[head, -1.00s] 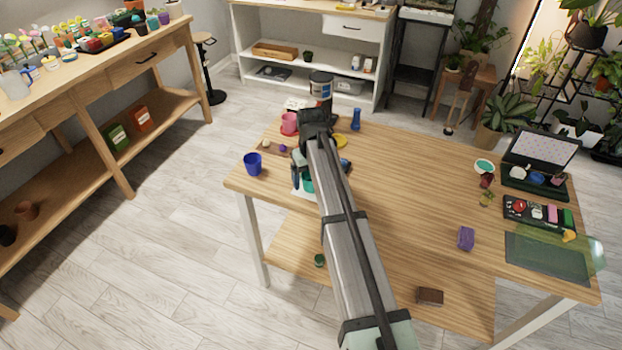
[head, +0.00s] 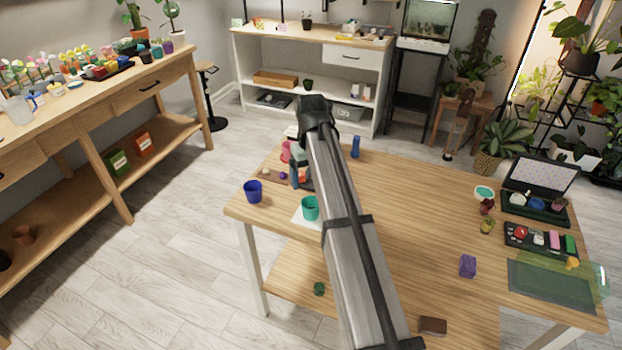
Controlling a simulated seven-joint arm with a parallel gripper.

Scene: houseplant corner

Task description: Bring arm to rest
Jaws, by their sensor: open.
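My arm reaches from the bottom of the head view up over the table (head: 420,220), with its dark joint raised high at the far end. My gripper (head: 299,180) hangs below that joint, near the table's left side, and is partly hidden by the arm. It is open, and I see nothing held in it. A teal pot (head: 310,208) stands on a white sheet (head: 299,217) just below the gripper in the picture, apart from it.
A blue cup (head: 253,191) stands at the table's left edge. A pink cup (head: 286,151) and a blue bottle (head: 355,147) are farther back. The table's middle right is clear.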

